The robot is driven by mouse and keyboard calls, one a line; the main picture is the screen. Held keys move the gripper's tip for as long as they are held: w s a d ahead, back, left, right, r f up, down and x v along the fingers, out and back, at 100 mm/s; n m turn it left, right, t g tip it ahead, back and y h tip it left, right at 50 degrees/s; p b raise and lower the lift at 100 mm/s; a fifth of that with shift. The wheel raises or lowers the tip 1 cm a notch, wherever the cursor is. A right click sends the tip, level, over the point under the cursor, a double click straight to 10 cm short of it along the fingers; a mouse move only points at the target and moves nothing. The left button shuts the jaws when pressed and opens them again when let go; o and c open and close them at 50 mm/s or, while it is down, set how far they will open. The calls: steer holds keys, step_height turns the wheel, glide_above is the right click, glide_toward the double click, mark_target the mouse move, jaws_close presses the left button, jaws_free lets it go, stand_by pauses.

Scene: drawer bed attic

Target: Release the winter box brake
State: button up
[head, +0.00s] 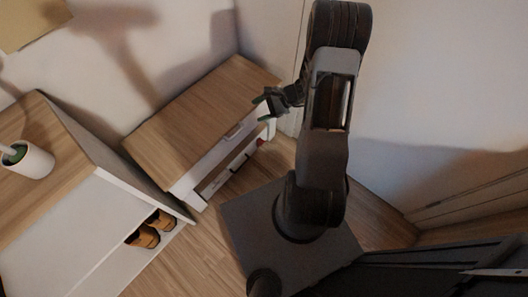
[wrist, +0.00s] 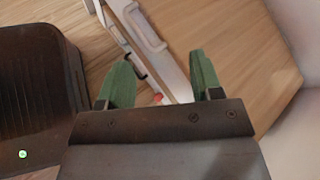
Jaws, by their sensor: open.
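A low wooden-topped unit (head: 195,115) with a white front stands against the back wall in the head view. Its front has a handle (head: 234,131), which also shows in the wrist view (wrist: 146,28). A small red part (head: 261,142) sits low at the right end of the front; it may be the brake. In the wrist view the red part (wrist: 158,97) shows between the fingers, partly hidden. My gripper (head: 264,107) has green fingertips and is open and empty. It is by the unit's right front end, apparently above the red part. In the wrist view its fingers (wrist: 159,65) are spread.
A larger cabinet (head: 75,190) stands at left, with a potted plant (head: 30,165) on top and brown shoes (head: 145,236) in its lower opening. White walls close in behind and at right. Bare wooden floor (head: 190,255) lies in front of the unit.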

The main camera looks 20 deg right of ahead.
steer(key=d+f+m+t+h+b, duration=0.1)
steer(key=d+f+m+t+b, duration=0.25)
steer(key=f, duration=0.75)
steer(key=d+f+m+t+b, duration=0.25)
steer(key=f+m+b, duration=0.2)
steer(key=f, duration=0.65)
steer(key=m+t+h+b, duration=0.2)
steer(key=m+h+b, duration=0.2)
steer(key=m, duration=0.2)
glide_toward(262, 141)
steer(key=b+x, duration=0.4)
steer(key=x, duration=0.3)
steer(key=shift+s+a+f, duration=0.1)
steer(key=shift+s+a, duration=0.05)
steer(key=shift+s, duration=0.05)
steer(key=shift+w+a+f+b, duration=0.15)
steer(key=shift+w+a+b, duration=0.2)
steer(key=shift+w, duration=0.3)
steer(key=shift+c, duration=0.2)
steer(key=shift+d, duration=0.1)
jaws_close()
